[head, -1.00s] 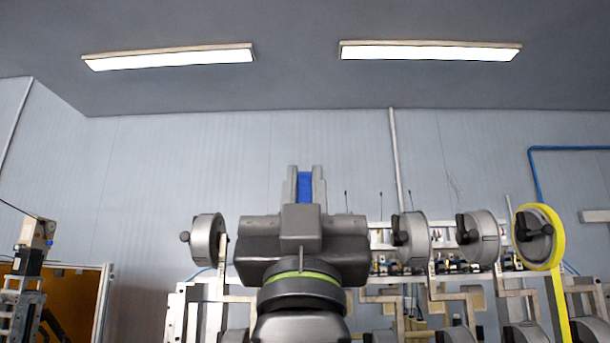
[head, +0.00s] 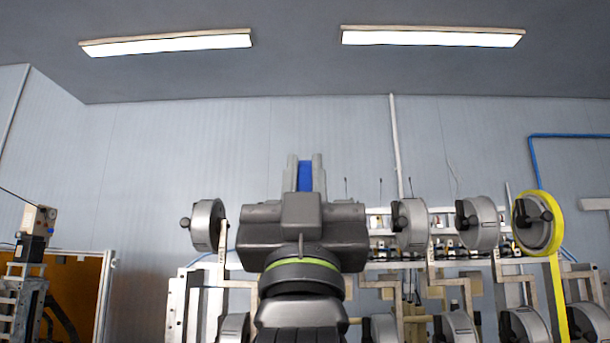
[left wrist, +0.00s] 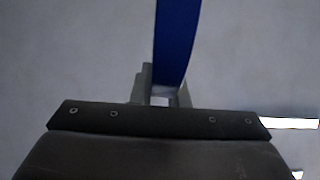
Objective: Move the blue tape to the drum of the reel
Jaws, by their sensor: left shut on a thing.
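My left gripper (head: 305,172) points up and away in the middle of the head view, its two fingers shut on the blue tape (head: 305,178). In the left wrist view the blue tape (left wrist: 176,40) runs up as a strip from between the fingers (left wrist: 160,97). Grey reel drums stand on a rack behind: one left of the gripper (head: 206,226), others to its right (head: 411,225) (head: 480,224). My gripper and wrist hide the rack's middle, so I cannot tell whether a drum is there. My right gripper is not in view.
The far right reel carries yellow tape (head: 557,285) that hangs down. A lower row of reels (head: 460,333) is partly cut off. A machine with an orange panel (head: 75,290) stands at left. The space above the rack is clear.

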